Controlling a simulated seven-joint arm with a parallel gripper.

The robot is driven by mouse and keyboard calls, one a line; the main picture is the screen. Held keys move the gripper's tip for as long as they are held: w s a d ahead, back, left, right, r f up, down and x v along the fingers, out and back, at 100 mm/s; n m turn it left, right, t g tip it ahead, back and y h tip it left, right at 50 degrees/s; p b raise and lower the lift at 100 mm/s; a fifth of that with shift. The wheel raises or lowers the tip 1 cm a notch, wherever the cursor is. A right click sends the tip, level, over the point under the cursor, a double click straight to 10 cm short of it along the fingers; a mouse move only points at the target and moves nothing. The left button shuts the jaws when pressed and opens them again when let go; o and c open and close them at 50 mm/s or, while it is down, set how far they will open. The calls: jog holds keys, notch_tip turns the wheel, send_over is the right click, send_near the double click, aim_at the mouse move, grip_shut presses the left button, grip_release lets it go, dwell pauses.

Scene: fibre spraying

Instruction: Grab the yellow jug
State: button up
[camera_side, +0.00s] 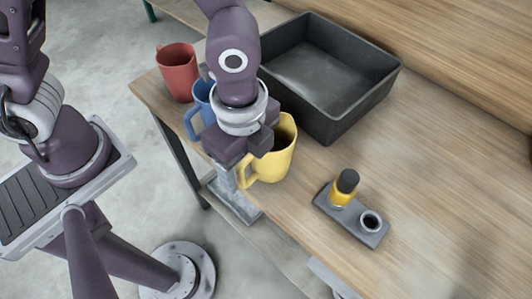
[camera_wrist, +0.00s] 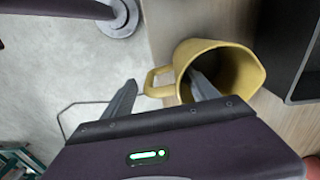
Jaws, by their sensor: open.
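The yellow jug (camera_side: 277,155) stands upright on the wooden table near its front edge, its handle toward the lower left in the side view. In the wrist view the yellow jug (camera_wrist: 184,58) is seen from above, its handle at its left. My gripper (camera_side: 243,150) is at the jug's rim and covers part of it in the side view. In the wrist view my gripper (camera_wrist: 160,88) is open; one finger overlaps the jug's mouth and the other is left of the handle, over the floor. Whether the fingers touch the jug cannot be told.
A red mug (camera_side: 178,74) and a blue mug (camera_side: 197,108) stand left of the jug. A dark grey bin (camera_side: 345,112) is behind it. A small holder (camera_side: 378,238) with a yellow, black-capped bottle (camera_side: 344,188) is at the right. Table farther right is clear.

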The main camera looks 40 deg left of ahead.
aim_at(249, 180)
notch_tip(249, 180, down, 4)
jog(key=shift+r, duration=0.15)
grip_shut()
jog(key=shift+r, duration=0.1)
dwell(0.3)
